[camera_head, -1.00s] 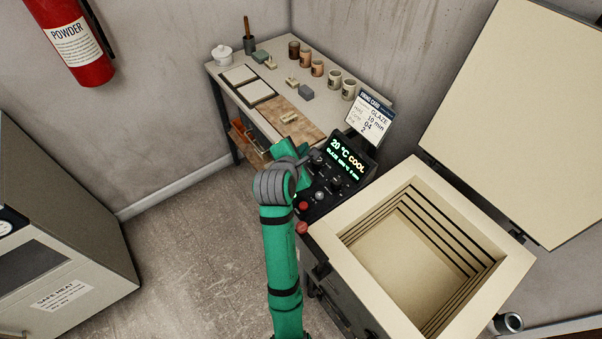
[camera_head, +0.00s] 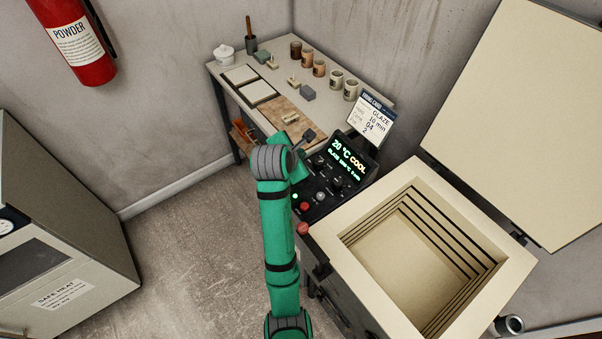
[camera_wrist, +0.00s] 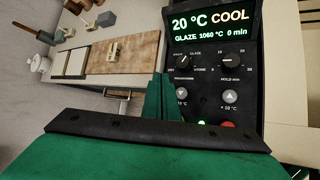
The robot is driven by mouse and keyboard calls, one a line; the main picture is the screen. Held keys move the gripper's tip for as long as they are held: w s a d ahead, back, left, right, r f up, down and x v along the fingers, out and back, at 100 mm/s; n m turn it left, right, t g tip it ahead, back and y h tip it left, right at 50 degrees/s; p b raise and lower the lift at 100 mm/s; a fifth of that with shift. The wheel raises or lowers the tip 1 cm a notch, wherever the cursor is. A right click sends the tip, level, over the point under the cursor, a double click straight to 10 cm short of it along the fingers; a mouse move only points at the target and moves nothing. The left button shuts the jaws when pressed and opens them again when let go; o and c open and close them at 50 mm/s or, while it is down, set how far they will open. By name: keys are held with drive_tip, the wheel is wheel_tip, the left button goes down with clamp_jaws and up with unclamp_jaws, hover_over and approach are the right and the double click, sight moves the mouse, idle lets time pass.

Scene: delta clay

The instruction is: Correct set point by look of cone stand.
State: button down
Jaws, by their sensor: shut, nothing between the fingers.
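The kiln's control panel (camera_head: 325,190) reads 20 °C COOL, with GLAZE 1060 °C and 0 min below. It also fills the right of the wrist view (camera_wrist: 245,75), with a programme knob (camera_wrist: 183,62), a hold knob (camera_wrist: 229,61), a down button (camera_wrist: 181,94) and a +10 °C up button (camera_wrist: 230,97). A small tan stand (camera_wrist: 116,51), possibly a cone stand, is on the brown board; it also shows in the head view (camera_head: 290,117). My gripper (camera_wrist: 163,90) is shut and empty at the panel's left edge; its tips are partly hidden in the head view.
The bench (camera_head: 226,85) holds pots, tiles and other small tan pieces (camera_head: 293,81). The kiln (camera_head: 468,215) is open and empty. A red button (camera_head: 304,206) and green light sit low on the panel.

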drive_tip(key=f, duration=0.5)
drive_tip(key=shift+s+d+f, duration=0.15)
drive_tip(key=shift+d, duration=0.1)
drive_tip(key=shift+a+f, duration=0.15)
drive_tip(key=shift+f, duration=0.6)
drive_tip(key=shift+f, duration=0.15)
idle(1.2)
drive_tip(key=shift+f, duration=0.3)
drive_tip(key=shift+f, duration=0.45)
idle(0.7)
drive_tip(key=shift+r, duration=0.9)
